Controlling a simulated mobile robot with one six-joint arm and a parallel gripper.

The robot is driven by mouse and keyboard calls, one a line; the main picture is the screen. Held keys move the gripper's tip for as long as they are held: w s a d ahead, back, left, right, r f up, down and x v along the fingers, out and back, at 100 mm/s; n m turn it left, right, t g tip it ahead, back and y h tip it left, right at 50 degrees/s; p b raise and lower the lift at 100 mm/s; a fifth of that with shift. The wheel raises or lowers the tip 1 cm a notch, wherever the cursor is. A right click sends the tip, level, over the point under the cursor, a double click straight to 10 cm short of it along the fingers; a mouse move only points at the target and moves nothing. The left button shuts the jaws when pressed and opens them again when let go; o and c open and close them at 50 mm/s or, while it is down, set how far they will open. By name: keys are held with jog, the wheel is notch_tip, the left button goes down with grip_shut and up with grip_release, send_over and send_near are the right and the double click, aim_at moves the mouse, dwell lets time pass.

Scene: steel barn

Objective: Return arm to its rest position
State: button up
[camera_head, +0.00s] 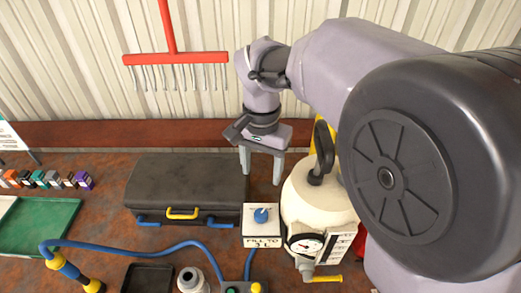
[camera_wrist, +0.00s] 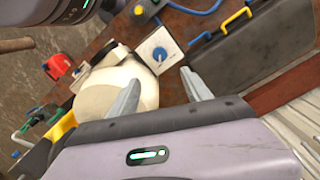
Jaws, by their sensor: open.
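My arm reaches across the right of the head view, folded at the elbow. My gripper (camera_head: 261,178) points down near the wall, by the right end of a black case (camera_head: 180,180). Its two fingers are apart with nothing between them. In the wrist view my gripper (camera_wrist: 160,77) shows both fingers spread, with a cream tank (camera_wrist: 108,78) and a white box with a blue knob (camera_wrist: 158,50) beyond them.
The cream tank (camera_head: 305,197) with a gauge stands under my arm, beside the white "FILL TO 3 L" box (camera_head: 262,241). A blue hose (camera_head: 150,248), black tray (camera_head: 148,279) and green tray (camera_head: 40,225) lie left. A red rack (camera_head: 175,58) hangs on the wall.

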jog(key=s+d+r+n+t+y, duration=0.1)
jog(key=s+d+r+t, duration=0.25)
jog(key=s, duration=0.35)
jog(key=s+d+r+t+y, duration=0.1)
jog(key=s+d+r+t, duration=0.25)
jog(key=s, duration=0.35)
jog(key=s+f+b, duration=0.1)
jog(key=f+b, duration=1)
jog(key=f, duration=0.1)
jog(key=s+d+f+g+b, duration=0.1)
jog(key=s+f+b, duration=0.1)
jog(key=f+b, duration=0.9)
notch_tip(320, 180, down, 2)
jog(key=shift+s+f+b, duration=0.2)
jog(key=shift+s+b, duration=0.05)
jog(key=shift+b, duration=0.05)
